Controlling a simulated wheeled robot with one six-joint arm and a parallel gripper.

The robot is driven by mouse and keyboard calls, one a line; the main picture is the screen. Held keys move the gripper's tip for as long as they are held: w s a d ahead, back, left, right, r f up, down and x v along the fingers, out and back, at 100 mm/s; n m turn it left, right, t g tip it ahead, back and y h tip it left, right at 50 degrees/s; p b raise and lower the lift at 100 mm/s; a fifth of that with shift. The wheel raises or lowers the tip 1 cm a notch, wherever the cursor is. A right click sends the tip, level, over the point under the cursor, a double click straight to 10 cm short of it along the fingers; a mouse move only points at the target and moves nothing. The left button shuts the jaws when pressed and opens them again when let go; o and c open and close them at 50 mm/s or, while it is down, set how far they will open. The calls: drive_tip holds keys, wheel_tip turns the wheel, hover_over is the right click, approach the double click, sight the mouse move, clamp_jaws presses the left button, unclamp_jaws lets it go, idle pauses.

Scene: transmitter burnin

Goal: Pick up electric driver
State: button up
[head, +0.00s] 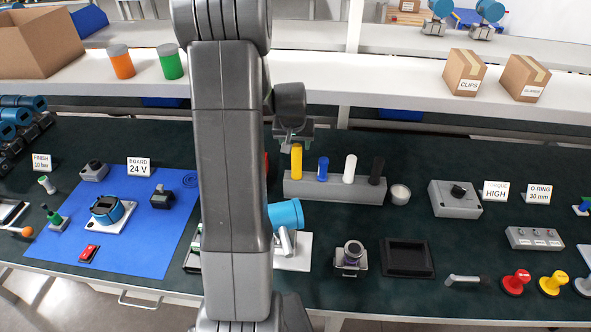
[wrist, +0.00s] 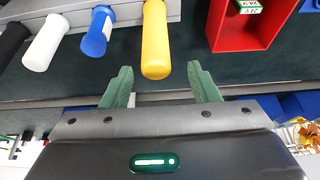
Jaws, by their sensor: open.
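A grey rack (head: 330,190) holds a row of upright handles. A yellow handle (head: 296,161) stands at its left end, then a blue one (head: 322,169), a white one (head: 349,168) and a black one (head: 376,170). None carries a readable name, so I cannot tell for sure which is the electric driver. My gripper (head: 292,136) is open and empty at the top of the yellow handle. In the wrist view the yellow handle (wrist: 155,40) is in line with the gap between the fingertips (wrist: 158,85), a little beyond them. Touching cannot be told.
A red bin (wrist: 241,32) stands beside the rack, mostly hidden by my arm in the head view. A transmitter with a blue housing (head: 286,214), a black tray (head: 407,258) and a white cup (head: 400,194) are nearby. A shelf (head: 380,85) runs behind.

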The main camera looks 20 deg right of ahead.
sight(297, 154)
drive_tip(key=x, duration=0.2)
drive_tip(key=b+x, duration=0.1)
drive_tip(key=x, duration=0.1)
drive_tip(key=s+b+x, duration=0.1)
drive_tip(key=x, duration=0.1)
drive_tip(key=shift+w+d+f, duration=0.1)
drive_tip(key=shift+w+f, duration=0.1)
drive_tip(key=shift+f, duration=0.3)
drive_tip(key=shift+r, duration=0.1)
drive_tip(key=c, duration=1.1)
